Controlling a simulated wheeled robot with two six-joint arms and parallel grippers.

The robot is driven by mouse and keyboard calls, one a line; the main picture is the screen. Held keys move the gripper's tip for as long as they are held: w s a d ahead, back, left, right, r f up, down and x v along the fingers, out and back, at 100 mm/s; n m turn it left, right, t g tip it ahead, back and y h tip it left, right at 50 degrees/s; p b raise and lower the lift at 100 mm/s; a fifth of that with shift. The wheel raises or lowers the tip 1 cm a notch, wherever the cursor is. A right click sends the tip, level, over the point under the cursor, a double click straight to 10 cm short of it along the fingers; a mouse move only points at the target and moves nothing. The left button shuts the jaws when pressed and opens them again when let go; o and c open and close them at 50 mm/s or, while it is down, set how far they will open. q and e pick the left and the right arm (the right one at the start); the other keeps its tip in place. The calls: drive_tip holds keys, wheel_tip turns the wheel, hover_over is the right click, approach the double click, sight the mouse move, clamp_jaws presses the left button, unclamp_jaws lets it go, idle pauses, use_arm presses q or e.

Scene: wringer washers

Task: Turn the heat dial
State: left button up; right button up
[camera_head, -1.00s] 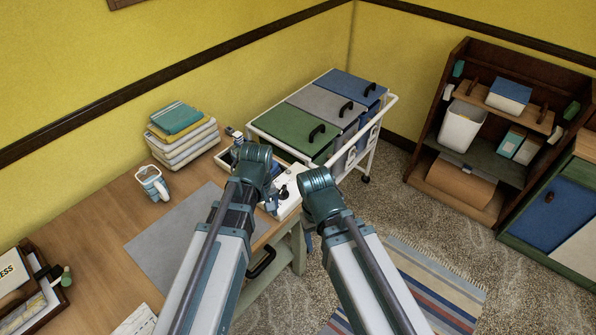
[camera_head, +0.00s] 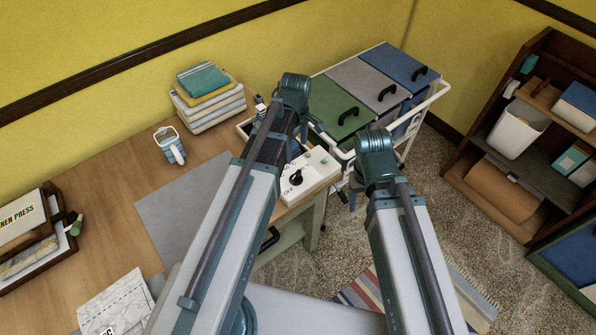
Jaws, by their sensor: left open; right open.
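The heat dial is a black knob (camera_head: 296,178) on top of a white control box (camera_head: 316,163) at the right end of the wooden table. Dark lettering reading "OFF" is printed beside it. My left arm crosses in front of the box's left side. My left gripper (camera_head: 296,150) is mostly hidden behind that arm, just behind the knob in the picture and apart from it as far as I can tell; it is open. My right gripper (camera_head: 342,196) shows only as a small part below its elbow, off the table's right edge; it is open.
A grey mat (camera_head: 180,200) lies on the table (camera_head: 115,185). A white-framed cart (camera_head: 335,105) with coloured lids is close behind the control box. Shelves stand at right.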

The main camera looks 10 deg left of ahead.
sight(296, 175)
use_arm(q)
wheel_tip(296, 175, down, 14)
drive_tip(key=b, duration=1.3)
drive_tip(key=shift+r, duration=0.2)
drive_tip(key=c, duration=1.4)
